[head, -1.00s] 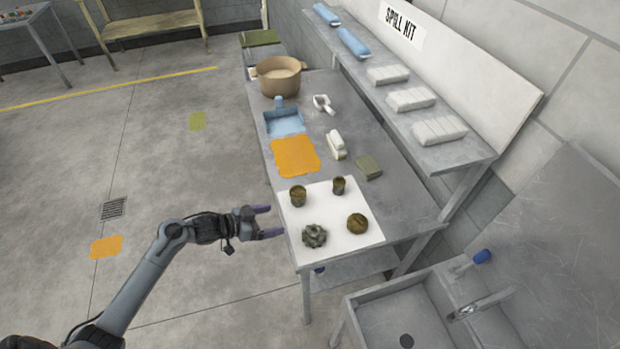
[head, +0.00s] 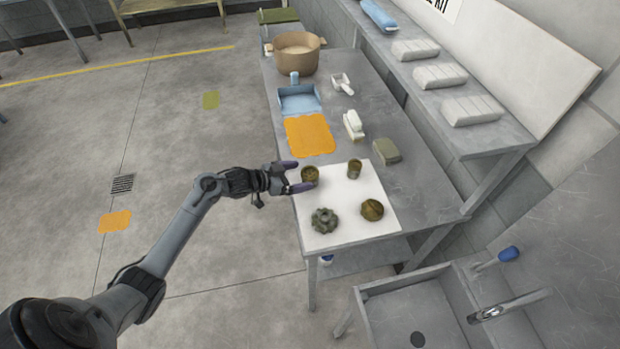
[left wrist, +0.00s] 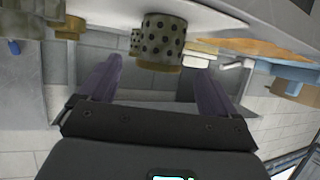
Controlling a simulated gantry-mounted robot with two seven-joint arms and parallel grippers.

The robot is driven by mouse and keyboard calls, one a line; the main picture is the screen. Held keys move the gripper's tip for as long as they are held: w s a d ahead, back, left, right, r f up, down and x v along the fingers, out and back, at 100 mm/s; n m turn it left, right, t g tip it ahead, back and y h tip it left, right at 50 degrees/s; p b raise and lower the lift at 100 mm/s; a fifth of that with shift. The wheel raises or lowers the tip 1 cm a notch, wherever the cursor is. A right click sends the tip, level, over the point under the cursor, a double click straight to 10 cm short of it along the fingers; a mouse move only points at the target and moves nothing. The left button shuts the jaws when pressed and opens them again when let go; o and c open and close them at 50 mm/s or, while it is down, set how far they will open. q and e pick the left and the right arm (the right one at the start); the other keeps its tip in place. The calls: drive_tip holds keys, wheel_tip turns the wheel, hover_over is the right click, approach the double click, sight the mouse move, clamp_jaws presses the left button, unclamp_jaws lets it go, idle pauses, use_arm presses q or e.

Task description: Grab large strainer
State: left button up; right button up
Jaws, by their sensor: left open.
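The large strainer (head: 311,175) is a dark olive-brown perforated cylinder. Contact cannot be told. My right gripper is out of view.
A grey gear-like part (head: 324,220) and a round brown part (head: 372,210) lie on the mat's front half. Behind it are an orange cloth (head: 309,136), a white brush (head: 353,125) and a green-grey block (head: 387,151). A sink (head: 410,310) stands at front right.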

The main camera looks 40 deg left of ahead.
sight(306, 176)
use_arm(q)
drive_tip(key=shift+f+b+x, duration=0.15)
drive_tip(key=shift+b+x, duration=0.05)
drive_tip(key=shift+x, duration=1.15)
drive_tip(key=shift+f+b+x, duration=0.15)
drive_tip(key=shift+f+x, duration=0.05)
drive_tip(key=shift+x, duration=1.1)
drive_tip(key=shift+s, duration=0.15)
drive_tip(key=shift+c, duration=0.4)
drive_tip(key=c, duration=1.1)
drive_tip(key=shift+r, duration=0.1)
